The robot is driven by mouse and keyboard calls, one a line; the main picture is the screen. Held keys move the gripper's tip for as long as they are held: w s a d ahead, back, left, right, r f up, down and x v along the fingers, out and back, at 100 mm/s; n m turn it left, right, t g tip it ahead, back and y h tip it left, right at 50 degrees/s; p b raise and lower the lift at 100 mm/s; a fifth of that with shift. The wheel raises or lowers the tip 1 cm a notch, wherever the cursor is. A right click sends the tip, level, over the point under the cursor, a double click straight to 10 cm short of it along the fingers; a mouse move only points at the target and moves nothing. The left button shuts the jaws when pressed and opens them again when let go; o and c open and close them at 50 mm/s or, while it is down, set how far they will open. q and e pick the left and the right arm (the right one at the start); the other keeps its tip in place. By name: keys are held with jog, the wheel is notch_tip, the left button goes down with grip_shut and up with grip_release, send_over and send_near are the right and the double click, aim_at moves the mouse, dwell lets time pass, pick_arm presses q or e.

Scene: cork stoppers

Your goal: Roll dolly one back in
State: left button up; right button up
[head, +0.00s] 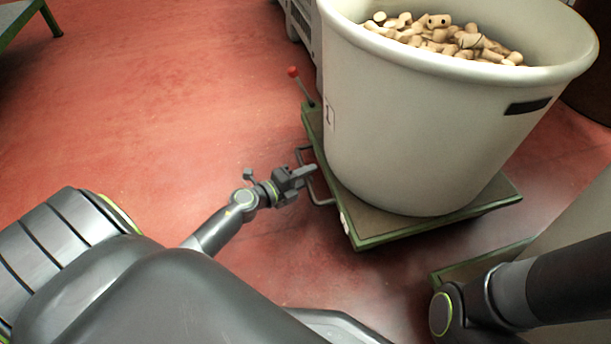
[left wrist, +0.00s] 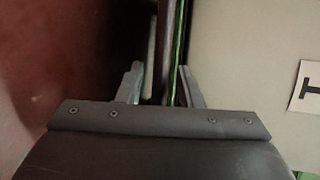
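Dolly one is a low green-edged platform (head: 374,238) carrying a large cream tub (head: 420,130) marked with a "1" label (head: 330,114); the label also shows partly at the right of the left wrist view (left wrist: 309,86). A grey bar handle (head: 318,192) sticks out from its left side. My left gripper (head: 308,171) is at this handle. In the left wrist view its fingers (left wrist: 160,88) stand apart, with a thin grey bar (left wrist: 151,60) and the green edge beyond between them. Contact cannot be told. My right arm shows at lower right; its gripper is out of view.
Cork stoppers (head: 450,38) fill the tub. A red-knobbed lever (head: 301,86) rises at the dolly's back left corner. Another green-edged platform (head: 470,265) with a pale tub (head: 585,215) stands at right. Red floor (head: 170,100) at left is clear.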

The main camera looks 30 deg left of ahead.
aim_at(324, 171)
pick_arm(q)
grip_shut()
jog(key=shift+w+d+r, duration=0.1)
jog(key=shift+w+d, duration=0.05)
jog(key=shift+w, duration=0.1)
jog(key=w+d+p, duration=0.1)
jog(key=w, duration=0.1)
jog(key=w+d+p, duration=0.1)
jog(key=w+d, duration=0.1)
jog(key=shift+w+d+r, duration=0.15)
jog(key=shift+d, duration=0.15)
jog(key=w+d, duration=0.3)
jog(key=w+d+p, duration=0.1)
jog(key=w, duration=0.1)
jog(key=shift+d+f, duration=0.25)
jog(key=shift+w+r, duration=0.1)
jog(key=shift+w, duration=0.1)
jog(key=shift+o, duration=0.8)
grip_release()
jog(key=shift+w+d, duration=0.1)
jog(key=shift+d, duration=0.1)
